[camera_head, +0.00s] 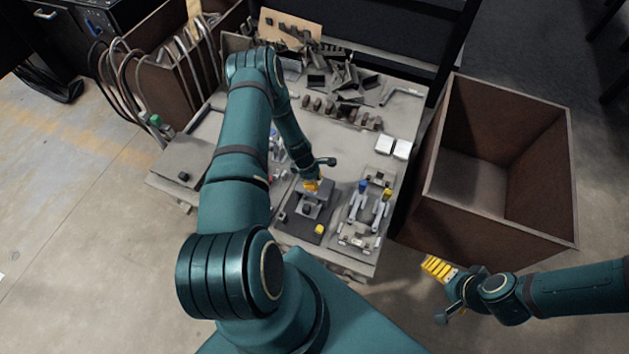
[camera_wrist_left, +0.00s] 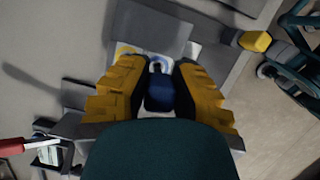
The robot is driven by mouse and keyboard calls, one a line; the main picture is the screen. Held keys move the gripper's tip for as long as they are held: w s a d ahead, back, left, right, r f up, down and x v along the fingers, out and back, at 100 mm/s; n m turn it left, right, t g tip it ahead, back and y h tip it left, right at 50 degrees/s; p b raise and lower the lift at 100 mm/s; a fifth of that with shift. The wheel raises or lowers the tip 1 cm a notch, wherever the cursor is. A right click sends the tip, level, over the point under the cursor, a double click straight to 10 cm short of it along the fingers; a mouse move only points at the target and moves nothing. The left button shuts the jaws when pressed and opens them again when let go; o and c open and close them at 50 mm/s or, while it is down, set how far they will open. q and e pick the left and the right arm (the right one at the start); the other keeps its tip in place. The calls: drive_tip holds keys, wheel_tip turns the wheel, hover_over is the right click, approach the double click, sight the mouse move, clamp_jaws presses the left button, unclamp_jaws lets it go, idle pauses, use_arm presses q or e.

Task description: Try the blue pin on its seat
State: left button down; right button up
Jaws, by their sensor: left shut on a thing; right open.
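My left gripper (camera_head: 312,185) points down over a grey block-like fixture (camera_head: 316,208) on a dark plate at the front of the table. In the left wrist view its yellow fingers (camera_wrist_left: 160,90) are shut on a dark blue piece, which looks like the blue pin (camera_wrist_left: 160,94). A pale ring-like shape (camera_wrist_left: 160,62) shows just beyond the pin. I cannot tell whether the pin touches the seat; its lower end is hidden. My right gripper (camera_head: 438,268) is open and empty, off the table's right side near the brown bin.
Two clamp-like devices with blue (camera_head: 362,187) and yellow (camera_head: 387,194) tips stand right of the fixture. Dark parts (camera_head: 345,80) crowd the back. A large brown bin (camera_head: 570,190) stands right of the table.

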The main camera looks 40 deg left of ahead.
use_arm(q)
drive_tip(key=shift+f+b, duration=1.35)
drive_tip(key=shift+f, duration=0.15)
idle(0.8)
drive_tip(key=c, duration=0.9)
unclamp_jaws()
drive_tip(key=v, duration=1.2)
